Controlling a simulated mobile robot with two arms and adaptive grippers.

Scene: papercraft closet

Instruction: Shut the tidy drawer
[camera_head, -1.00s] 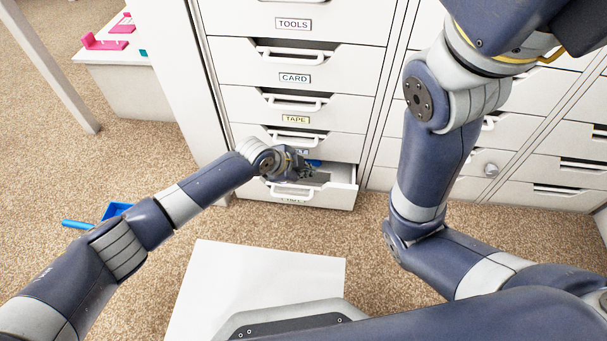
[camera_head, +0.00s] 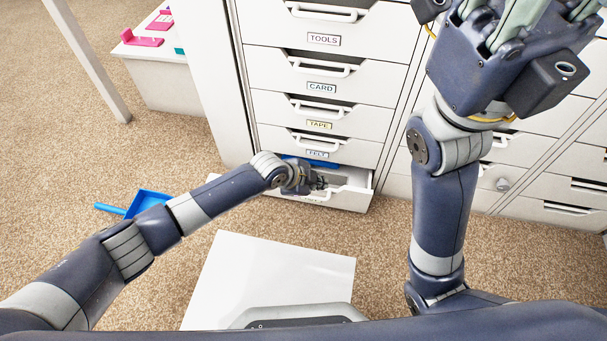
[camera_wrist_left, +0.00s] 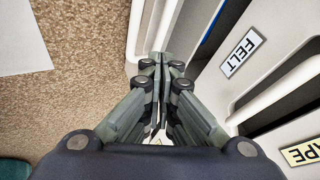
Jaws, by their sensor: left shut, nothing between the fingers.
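The bottom drawer (camera_head: 349,199), below the one labelled FELT, stands partly pulled out of the white cabinet. Its own label cannot be read; my gripper and arm cover part of its front. Blue and grey contents show inside. My left gripper (camera_head: 319,183) is shut and empty at the top of this drawer's front; I cannot tell whether it touches. In the left wrist view, the gripper's closed fingers (camera_wrist_left: 158,62) are beside a white drawer edge, with the FELT label (camera_wrist_left: 243,51) to the right. My right gripper (camera_head: 545,12) is raised at the top right, its fingertips cut off.
Drawers labelled TOOLS (camera_head: 324,39), CARD (camera_head: 322,87) and TAPE (camera_head: 319,125) above look closed. A blue dustpan (camera_head: 148,202) lies on the carpet at left. A white table (camera_head: 165,82) with pink items stands behind a pale post (camera_head: 88,60).

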